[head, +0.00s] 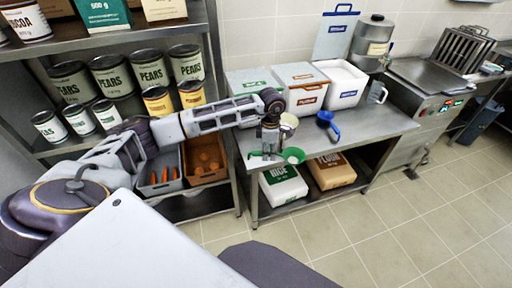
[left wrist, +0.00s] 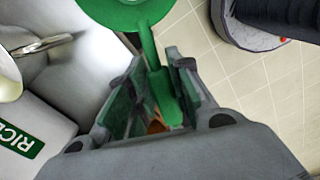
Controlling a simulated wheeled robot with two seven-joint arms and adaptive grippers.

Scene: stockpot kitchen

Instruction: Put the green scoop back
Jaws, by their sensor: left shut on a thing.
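The green scoop (head: 293,156) hangs in front of the steel table's front edge, above the rice bag. My left gripper (head: 268,152) points down and is shut on its handle. In the left wrist view the green scoop (left wrist: 150,52) has its handle between the two fingers (left wrist: 152,98), and its bowl lies beyond them, partly cut off by the top edge. A bin with a green label (head: 254,84) stands at the left of the tabletop, partly behind my left arm. My right gripper is not in view.
An orange-labelled bin (head: 301,86) and a blue-labelled bin (head: 344,84) stand beside it. A blue scoop (head: 328,124) and a cream scoop (head: 289,121) are near the table's front. A rice bag (head: 284,186) and a flour bag (head: 331,171) sit below. Shelves with cans (head: 150,70) stand left.

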